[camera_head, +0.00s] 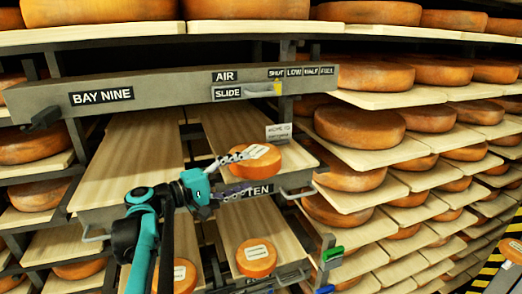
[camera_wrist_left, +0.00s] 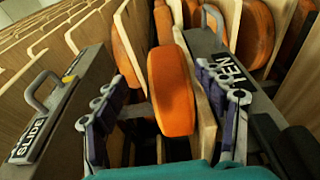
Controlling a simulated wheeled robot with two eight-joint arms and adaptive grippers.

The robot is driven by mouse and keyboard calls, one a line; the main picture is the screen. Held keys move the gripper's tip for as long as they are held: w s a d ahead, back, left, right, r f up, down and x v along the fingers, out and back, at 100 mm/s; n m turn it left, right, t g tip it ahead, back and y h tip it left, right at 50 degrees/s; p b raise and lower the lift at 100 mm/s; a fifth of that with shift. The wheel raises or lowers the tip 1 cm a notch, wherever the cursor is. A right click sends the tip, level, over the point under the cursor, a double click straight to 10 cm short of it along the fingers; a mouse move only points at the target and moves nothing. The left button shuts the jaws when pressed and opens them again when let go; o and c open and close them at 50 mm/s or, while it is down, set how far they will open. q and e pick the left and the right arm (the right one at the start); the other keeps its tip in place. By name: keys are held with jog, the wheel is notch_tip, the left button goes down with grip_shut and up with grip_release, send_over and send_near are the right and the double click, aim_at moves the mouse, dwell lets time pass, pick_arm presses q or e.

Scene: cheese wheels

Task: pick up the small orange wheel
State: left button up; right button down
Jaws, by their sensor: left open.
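A small orange wheel (camera_head: 268,165) with a pale paper label on top sits on the wooden board above the TEN plate in the head view. In the left wrist view the orange wheel (camera_wrist_left: 172,92) stands on edge in the sideways picture, between my fingers. My left gripper (camera_head: 248,171) is open, reaching in from the left with its fingers pointing at the wheel's near left side. In the left wrist view the gripper (camera_wrist_left: 158,80) has one finger on each side of the wheel, with gaps visible. Contact cannot be told. My right gripper is not in view.
A grey rail marked BAY NINE (camera_head: 102,97) crosses above the shelf. A white card (camera_head: 279,132) stands behind the wheel. Another labelled wheel (camera_head: 257,257) sits on the board below. Large wheels (camera_head: 360,127) fill racks at right. The long board (camera_head: 135,160) at left is bare.

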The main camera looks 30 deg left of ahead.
aim_at(263, 168)
pick_arm(q)
jog(key=x, duration=0.2)
jog(key=p+x, duration=0.1)
jog(key=x, duration=0.3)
jog(key=shift+a+f+p, duration=0.2)
jog(key=shift+f+p, duration=0.15)
jog(key=shift+p, duration=0.05)
jog(key=shift+w+d+f, duration=0.1)
jog(key=shift+w+d, duration=0.15)
jog(key=shift+w, duration=0.3)
jog(key=shift+s, duration=0.1)
jog(key=c, duration=0.5)
grip_shut()
